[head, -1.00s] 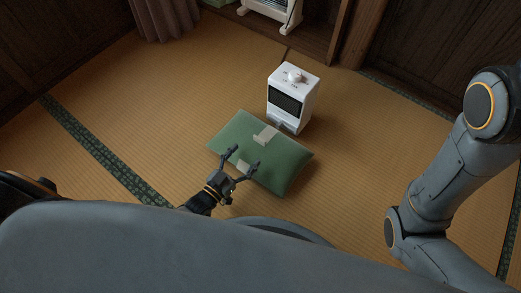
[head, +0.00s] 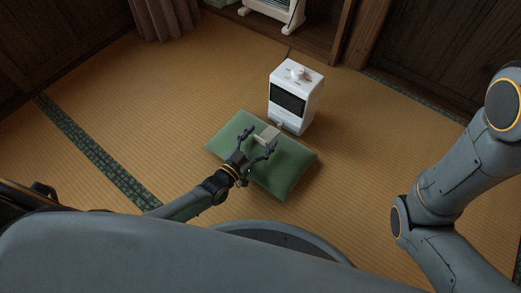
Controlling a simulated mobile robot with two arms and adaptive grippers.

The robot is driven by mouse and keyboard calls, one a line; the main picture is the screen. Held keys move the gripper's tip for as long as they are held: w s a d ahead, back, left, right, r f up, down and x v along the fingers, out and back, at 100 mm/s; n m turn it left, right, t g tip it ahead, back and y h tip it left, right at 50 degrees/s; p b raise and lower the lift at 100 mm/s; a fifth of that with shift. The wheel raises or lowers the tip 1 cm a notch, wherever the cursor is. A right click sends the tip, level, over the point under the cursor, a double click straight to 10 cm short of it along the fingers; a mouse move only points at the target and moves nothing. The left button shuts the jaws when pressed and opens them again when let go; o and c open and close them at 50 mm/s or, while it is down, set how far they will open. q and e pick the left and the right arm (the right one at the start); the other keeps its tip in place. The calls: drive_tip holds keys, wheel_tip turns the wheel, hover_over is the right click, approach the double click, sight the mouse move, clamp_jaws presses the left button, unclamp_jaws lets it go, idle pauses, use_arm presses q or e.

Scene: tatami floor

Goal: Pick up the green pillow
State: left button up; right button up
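The green pillow (head: 293,174) lies flat on the tatami floor in the middle of the head view, with a pale patch (head: 267,133) on its top. My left gripper (head: 259,142) is over the pillow, its two fingers spread apart with nothing held between them. The gripper hides part of the pillow's near left side. I cannot tell whether the fingers touch the cloth. My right arm (head: 443,190) shows at the right, but its gripper is out of view.
A white box-shaped appliance (head: 303,82) with a dark front stands right behind the pillow, very close to its far edge. A white heater-like object (head: 275,12) stands at the back by the wooden wall. Open tatami (head: 150,95) lies to the left.

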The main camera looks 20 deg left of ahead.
use_arm(q)
clamp_jaws()
drive_tip(key=shift+r, duration=0.1)
drive_tip(key=shift+r, duration=0.1)
